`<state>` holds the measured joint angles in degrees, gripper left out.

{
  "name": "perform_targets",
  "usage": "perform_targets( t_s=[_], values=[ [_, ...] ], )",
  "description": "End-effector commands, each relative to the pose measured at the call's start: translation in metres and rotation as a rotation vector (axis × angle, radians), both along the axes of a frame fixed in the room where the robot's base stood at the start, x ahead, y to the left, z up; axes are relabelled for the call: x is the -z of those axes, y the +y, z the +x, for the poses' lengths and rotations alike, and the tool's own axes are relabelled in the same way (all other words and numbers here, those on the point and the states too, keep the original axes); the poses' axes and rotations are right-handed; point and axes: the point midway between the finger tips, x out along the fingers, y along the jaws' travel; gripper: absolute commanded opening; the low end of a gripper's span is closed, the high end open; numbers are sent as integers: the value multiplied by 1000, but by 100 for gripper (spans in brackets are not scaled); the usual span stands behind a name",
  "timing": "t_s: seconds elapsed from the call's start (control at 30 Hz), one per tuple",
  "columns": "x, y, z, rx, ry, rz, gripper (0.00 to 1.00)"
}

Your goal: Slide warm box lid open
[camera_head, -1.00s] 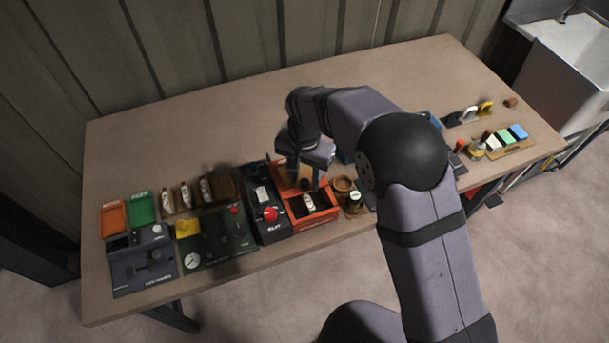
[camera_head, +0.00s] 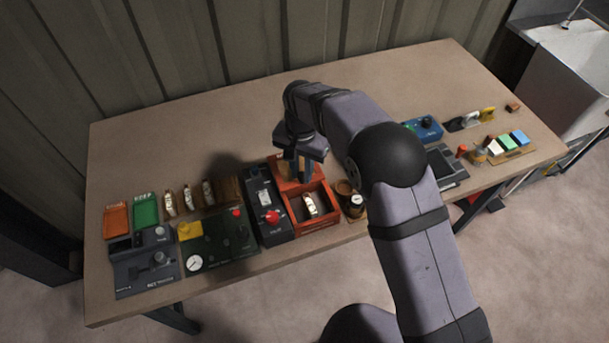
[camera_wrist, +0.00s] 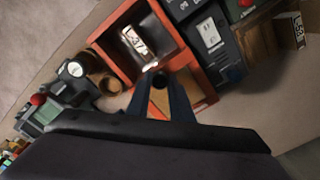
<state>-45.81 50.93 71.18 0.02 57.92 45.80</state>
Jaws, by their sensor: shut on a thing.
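The warm box (camera_head: 318,228) is an orange-red box near the front edge of the table. Its front part is uncovered, and a pale labelled piece (camera_head: 310,205) lies inside. The lid (camera_head: 285,185) is at the back of the box, partly hidden by my gripper (camera_head: 298,178). In the wrist view, my gripper (camera_wrist: 159,84) is shut on a small dark knob (camera_wrist: 159,81) above the lid, beside the box's opening. The box (camera_wrist: 113,64) and the labelled piece (camera_wrist: 133,41) also show there.
A dark unit with a red button (camera_head: 272,217) stands close on the left of the box. Small round brown cups and a gauge (camera_head: 357,200) stand close on the right. Panels and trays fill the front left. The table's back (camera_head: 200,130) is clear.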

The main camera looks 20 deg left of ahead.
Motion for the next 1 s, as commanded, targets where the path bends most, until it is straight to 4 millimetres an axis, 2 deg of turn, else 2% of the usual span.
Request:
perform_targets(
  t_s=[0.3,0.33,0.4,0.77,1.0],
  values=[
    [-1,1,2,0,-3,2,0],
    [-1,1,2,0,-3,2,22],
    [-1,1,2,0,-3,1,39],
    [-2,1,2,0,-2,1,39],
    [-23,2,2,0,-4,3,39]
  ],
)
